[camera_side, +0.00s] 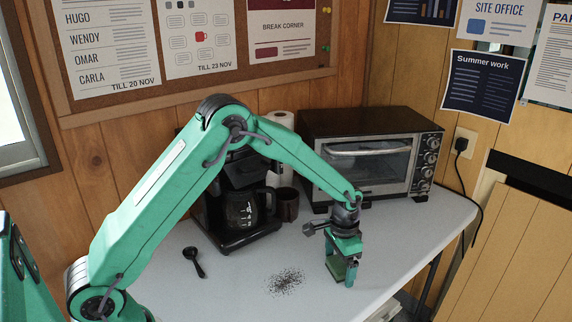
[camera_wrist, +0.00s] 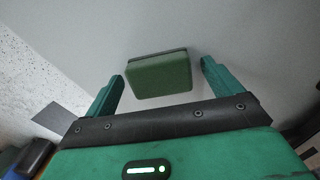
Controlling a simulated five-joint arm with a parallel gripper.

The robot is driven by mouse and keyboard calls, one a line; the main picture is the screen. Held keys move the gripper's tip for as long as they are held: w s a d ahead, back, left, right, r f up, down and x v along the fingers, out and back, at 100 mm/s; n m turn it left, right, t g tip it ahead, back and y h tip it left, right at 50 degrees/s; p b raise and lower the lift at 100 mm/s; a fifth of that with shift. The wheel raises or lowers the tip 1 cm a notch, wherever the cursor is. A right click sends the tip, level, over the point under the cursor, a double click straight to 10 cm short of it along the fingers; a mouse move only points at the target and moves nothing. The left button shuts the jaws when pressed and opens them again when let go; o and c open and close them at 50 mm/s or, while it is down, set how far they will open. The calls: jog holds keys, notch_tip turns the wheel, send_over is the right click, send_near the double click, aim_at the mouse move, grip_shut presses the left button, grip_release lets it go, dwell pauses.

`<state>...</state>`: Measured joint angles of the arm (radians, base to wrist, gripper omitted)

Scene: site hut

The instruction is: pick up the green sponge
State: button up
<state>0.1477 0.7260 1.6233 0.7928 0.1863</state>
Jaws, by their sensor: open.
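The green sponge (camera_wrist: 158,76) is a small block with a darker top edge in the wrist view. It sits between and slightly past my gripper's two fingertips (camera_wrist: 163,70), with a gap on each side, the wider one on the right. In the side view my gripper (camera_side: 341,274) points down, low over the right part of the table. The sponge (camera_side: 342,266) shows there only partly between the green fingers, which hide much of it. My gripper is open and not closed on anything.
Dark crumbs (camera_side: 286,281) lie on the pale table (camera_side: 225,290) left of my gripper. A black spoon (camera_side: 194,262) lies further left. A coffee maker (camera_side: 236,212), dark mug (camera_side: 287,204), paper roll (camera_side: 281,119) and toaster oven (camera_side: 370,155) stand behind. The table's right edge is close.

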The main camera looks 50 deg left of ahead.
aim_at(340, 263)
jog(key=shift+c, duration=0.2)
jog(key=c, duration=1)
jog(key=shift+r, duration=0.1)
jog(key=shift+r, duration=0.85)
notch_tip(340, 263, up, 2)
jog(key=shift+w+r, duration=0.1)
jog(key=shift+r, duration=0.15)
jog(key=s+d+r, duration=0.2)
jog(key=d, duration=0.1)
jog(key=s+d+r, duration=0.2)
jog(key=s+d, duration=0.1)
jog(key=s+d+r, duration=0.2)
jog(key=d, duration=0.1)
jog(key=shift+s+r, duration=0.3)
jog(key=shift+r, duration=0.05)
